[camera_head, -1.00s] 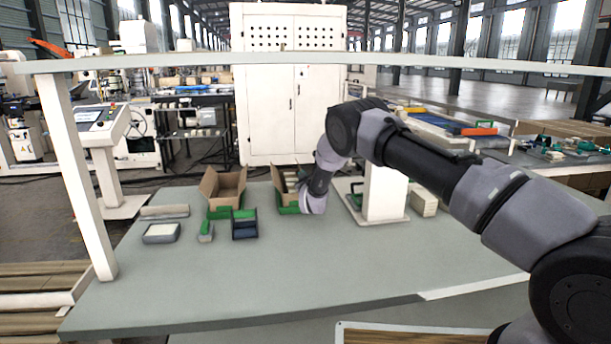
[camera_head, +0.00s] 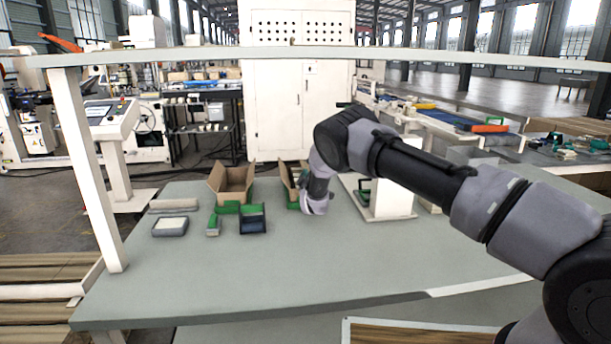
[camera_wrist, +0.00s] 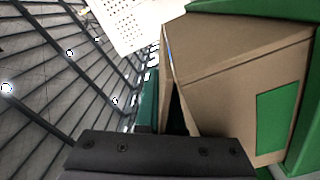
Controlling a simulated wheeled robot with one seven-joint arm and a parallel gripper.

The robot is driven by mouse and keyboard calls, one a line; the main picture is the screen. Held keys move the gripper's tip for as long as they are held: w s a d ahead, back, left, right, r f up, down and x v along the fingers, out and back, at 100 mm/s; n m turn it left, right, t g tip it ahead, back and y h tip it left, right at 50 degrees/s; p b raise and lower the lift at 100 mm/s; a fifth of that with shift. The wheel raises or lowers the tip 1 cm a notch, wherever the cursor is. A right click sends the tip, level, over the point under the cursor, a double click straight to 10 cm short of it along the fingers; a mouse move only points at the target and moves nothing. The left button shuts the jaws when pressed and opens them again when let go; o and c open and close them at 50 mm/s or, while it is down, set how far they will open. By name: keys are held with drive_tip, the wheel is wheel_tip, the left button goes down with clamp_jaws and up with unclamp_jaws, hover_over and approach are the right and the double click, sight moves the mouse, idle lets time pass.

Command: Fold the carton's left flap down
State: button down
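A brown carton (camera_head: 288,174) stands at the back of the table, largely hidden behind my gripper, with filled contents partly visible. In the wrist view a brown cardboard face (camera_wrist: 240,60) with a green patch (camera_wrist: 277,118) fills the right side, close to my gripper. A narrow dark gap shows beside its left edge. My gripper (camera_head: 316,206) is at the carton's front right in the head view. Its dark body (camera_wrist: 160,155) spans the bottom of the wrist view; the fingertips cannot be made out, nor can contact with a flap.
A second carton (camera_head: 232,184), open with flaps up, stands to the left. Green and dark holders (camera_head: 252,219), a small grey-green item (camera_head: 213,226) and a grey tray (camera_head: 170,227) lie nearby. A white post (camera_head: 393,195) stands to the right. The table front (camera_head: 270,275) is clear.

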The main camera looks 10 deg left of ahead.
idle(0.3)
drive_tip(key=c, duration=1)
unclamp_jaws()
drive_tip(key=shift+f, duration=0.1)
drive_tip(key=shift+c, duration=0.2)
